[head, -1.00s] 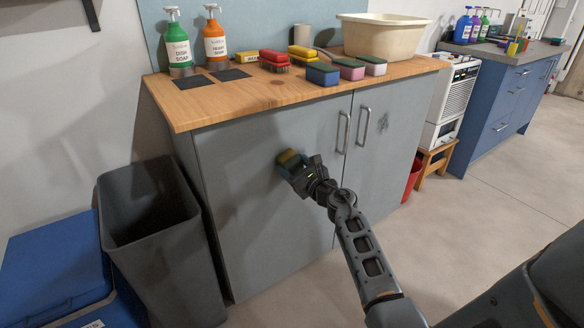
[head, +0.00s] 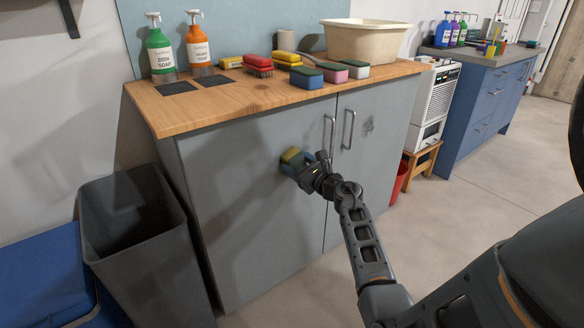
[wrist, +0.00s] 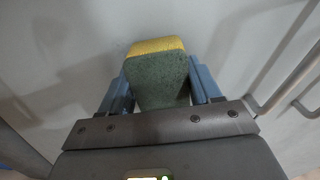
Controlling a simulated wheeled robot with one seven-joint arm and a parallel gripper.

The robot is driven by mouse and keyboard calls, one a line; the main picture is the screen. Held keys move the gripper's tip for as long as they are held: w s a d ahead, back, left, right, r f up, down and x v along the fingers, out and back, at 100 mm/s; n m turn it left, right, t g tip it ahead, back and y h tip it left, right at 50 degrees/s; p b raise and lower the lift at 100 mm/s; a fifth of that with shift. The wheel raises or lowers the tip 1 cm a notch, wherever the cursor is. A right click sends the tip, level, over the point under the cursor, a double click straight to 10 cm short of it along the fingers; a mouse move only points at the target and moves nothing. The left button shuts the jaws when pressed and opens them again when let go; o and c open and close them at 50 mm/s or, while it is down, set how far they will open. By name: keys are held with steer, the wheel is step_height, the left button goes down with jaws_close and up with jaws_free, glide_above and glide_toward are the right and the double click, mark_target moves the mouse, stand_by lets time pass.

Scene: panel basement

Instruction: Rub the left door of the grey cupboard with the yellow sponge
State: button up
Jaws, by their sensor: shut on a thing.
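The grey cupboard has a left door (head: 235,200) and a right door (head: 368,160), both shut, with upright metal handles near the middle seam. My gripper (head: 297,164) is in front of the left door, left of its handle. It is shut on the yellow sponge (head: 291,155), which has a dark green side. In the wrist view the sponge (wrist: 160,75) sits between the two blue fingers, its yellow end toward the grey door. It is at or very near the door surface; I cannot tell whether it touches. A faint dark smudge shows on the door beside the sponge in the wrist view.
Soap bottles (head: 160,50), brushes, other sponges (head: 306,77) and a cream basin (head: 362,40) stand on the wooden top (head: 230,95). A dark bin (head: 140,245) stands left of the cupboard. A red bucket (head: 400,180) and a stool are at the right.

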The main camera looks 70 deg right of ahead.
steer(key=shift+s+d+r, duration=0.1)
steer(key=shift+s+d, duration=0.1)
steer(key=shift+d, duration=0.05)
steer(key=shift+w+a+p, duration=0.2)
steer(key=shift+w+a, duration=0.5)
steer(key=shift+a, duration=0.2)
steer(key=shift+w+a+p, duration=0.2)
steer(key=shift+w+a, duration=0.45)
steer(key=shift+a, duration=0.2)
steer(key=shift+w+a+p, duration=0.2)
steer(key=shift+w+a, duration=0.25)
steer(key=shift+a, duration=0.35)
steer(key=shift+w+a+p, duration=0.15)
steer(key=shift+w+a, duration=0.3)
steer(key=shift+a, duration=0.35)
steer(key=shift+s, duration=0.15)
glide_toward(269, 166)
steer(key=shift+d, duration=0.2)
steer(key=shift+s, duration=0.1)
